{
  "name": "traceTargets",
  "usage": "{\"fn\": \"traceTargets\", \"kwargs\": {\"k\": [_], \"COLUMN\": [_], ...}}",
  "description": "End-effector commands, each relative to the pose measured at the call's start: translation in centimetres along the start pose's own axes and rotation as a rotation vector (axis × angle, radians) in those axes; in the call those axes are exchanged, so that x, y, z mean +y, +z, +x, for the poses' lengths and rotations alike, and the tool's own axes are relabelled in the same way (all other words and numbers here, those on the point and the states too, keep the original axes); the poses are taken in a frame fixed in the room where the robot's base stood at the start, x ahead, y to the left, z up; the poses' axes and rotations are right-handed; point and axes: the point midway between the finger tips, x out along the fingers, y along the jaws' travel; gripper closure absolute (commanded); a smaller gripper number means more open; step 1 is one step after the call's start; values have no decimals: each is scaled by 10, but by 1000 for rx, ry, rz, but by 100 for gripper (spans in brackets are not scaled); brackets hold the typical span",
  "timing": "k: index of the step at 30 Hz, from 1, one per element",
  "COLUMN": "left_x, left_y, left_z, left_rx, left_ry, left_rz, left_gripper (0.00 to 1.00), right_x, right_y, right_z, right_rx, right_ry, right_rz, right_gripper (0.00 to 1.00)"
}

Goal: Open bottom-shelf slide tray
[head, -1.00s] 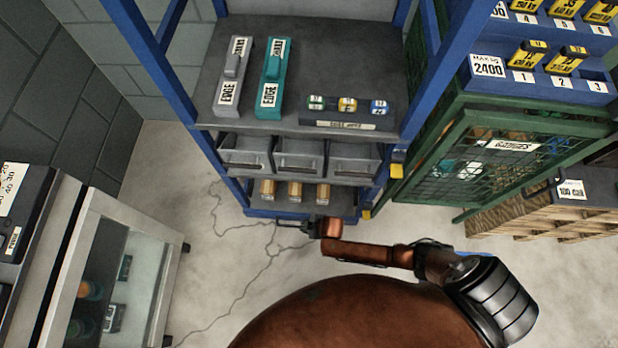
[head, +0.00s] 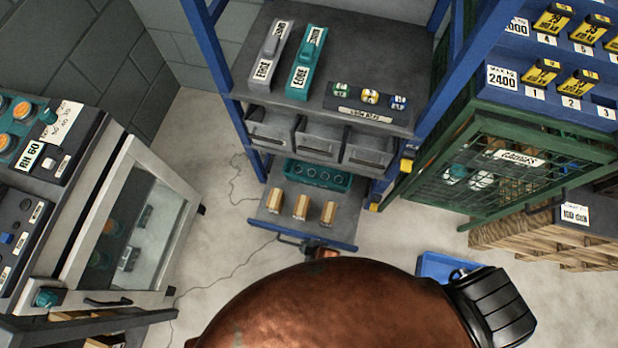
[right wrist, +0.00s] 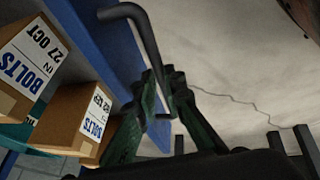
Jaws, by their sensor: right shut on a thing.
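The bottom-shelf slide tray (head: 290,222) sticks out from the blue rack. Its dark bed carries three small tan boxes (head: 301,207), and a teal holder with round holes (head: 318,175) shows behind them. In the right wrist view two boxes read BOLTS (right wrist: 32,65), beside the tray's blue front (right wrist: 95,42). My right gripper (right wrist: 163,92) is shut on the tray's dark bent handle (right wrist: 140,25). In the head view this gripper (head: 298,244) is small at the tray's front edge, partly hidden by my brown body. My left gripper is not in view.
Grey bins (head: 318,141) hang above the tray. A green mesh cage (head: 510,165) and a wooden pallet stack (head: 530,236) stand at right. A glass-fronted cabinet (head: 140,225) stands at left. A blue object (head: 436,266) lies low at right.

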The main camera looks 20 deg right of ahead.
Motion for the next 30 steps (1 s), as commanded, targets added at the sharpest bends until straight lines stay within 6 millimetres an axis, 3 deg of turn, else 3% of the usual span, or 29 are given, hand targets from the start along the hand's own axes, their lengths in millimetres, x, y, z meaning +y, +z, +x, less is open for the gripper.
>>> {"fn": "traceTargets", "kwargs": {"k": [15, 16, 23, 30], "left_x": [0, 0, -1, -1], "left_y": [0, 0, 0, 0], "left_z": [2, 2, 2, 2], "left_rx": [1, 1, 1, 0], "left_ry": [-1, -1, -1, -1], "left_rz": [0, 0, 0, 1], "left_gripper": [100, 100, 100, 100], "right_x": [-9, -9, -9, -9], "right_y": [-3, -3, -3, -4], "right_z": [0, 0, 0, 0], "right_rx": [0, 0, 1, 2], "right_ry": [-5, -5, -5, -4], "right_rz": [-12, -12, -12, -12], "right_gripper": [100, 88, 73, 73]}}
